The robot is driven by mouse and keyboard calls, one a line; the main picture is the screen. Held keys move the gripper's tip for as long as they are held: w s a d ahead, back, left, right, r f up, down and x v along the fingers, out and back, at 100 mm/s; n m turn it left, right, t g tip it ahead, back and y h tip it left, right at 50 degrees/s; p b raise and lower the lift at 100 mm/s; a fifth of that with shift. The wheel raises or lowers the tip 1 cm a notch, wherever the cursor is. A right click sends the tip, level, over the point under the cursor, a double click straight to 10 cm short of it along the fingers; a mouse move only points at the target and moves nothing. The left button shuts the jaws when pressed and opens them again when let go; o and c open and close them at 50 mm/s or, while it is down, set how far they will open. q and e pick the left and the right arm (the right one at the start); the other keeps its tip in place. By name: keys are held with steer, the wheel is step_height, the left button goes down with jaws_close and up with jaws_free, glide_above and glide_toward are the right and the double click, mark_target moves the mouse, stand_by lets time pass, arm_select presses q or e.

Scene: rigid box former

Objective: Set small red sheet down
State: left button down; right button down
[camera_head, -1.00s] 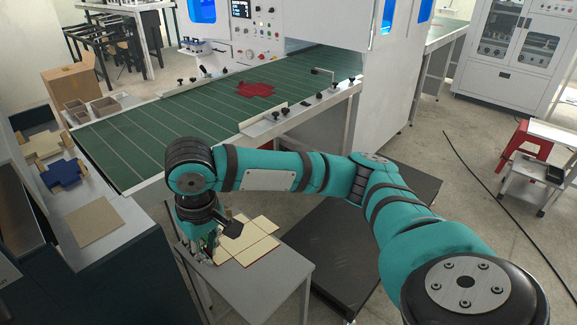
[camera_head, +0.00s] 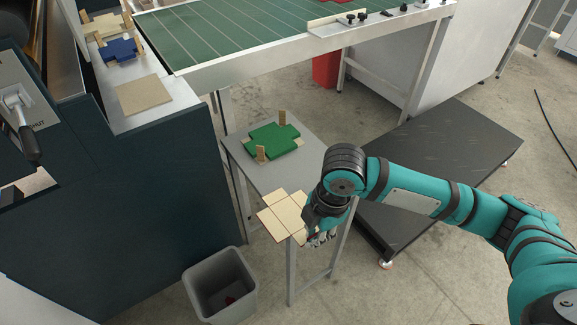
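A cream, creased, cross-shaped sheet (camera_head: 284,214) is at the near corner of the small grey table and juts past its edge. Its top face is cream; no red shows on it. My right gripper (camera_head: 321,238) is at the sheet's right edge and appears shut on it, with the fingertips partly hidden by the wrist. Whether the sheet touches the tabletop is unclear. My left gripper is out of view. No flat red sheet shows clearly now.
The grey table (camera_head: 240,163) also bears a green cross-shaped block (camera_head: 272,141) with upright tan posts. A grey bin (camera_head: 198,288) with a small red thing inside stands below. A black platform (camera_head: 452,140) is right. A tan square sheet (camera_head: 144,95) and blue block (camera_head: 121,50) lie on the left ledge.

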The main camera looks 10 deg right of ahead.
steer(key=shift+t+y, duration=0.3)
steer(key=shift+t, duration=0.4)
steer(key=w+d+p, duration=0.1)
steer(key=w+d, duration=0.1)
steer(key=w, duration=0.2)
steer(key=w+d+f+p, duration=0.1)
steer(key=w+d, duration=0.2)
steer(key=w, duration=0.2)
steer(key=w+d+p, duration=0.2)
steer(key=w, duration=0.2)
steer(key=shift+w+d+f, duration=0.3)
steer(key=shift+f, duration=0.05)
steer(key=shift+w+d+f, duration=0.1)
step_height(320, 180, down, 3)
steer(key=shift+r, duration=0.1)
steer(key=shift+f, duration=0.3)
steer(key=c, duration=2)
jaws_free()
steer(key=shift+f, duration=0.1)
steer(key=o, duration=0.5)
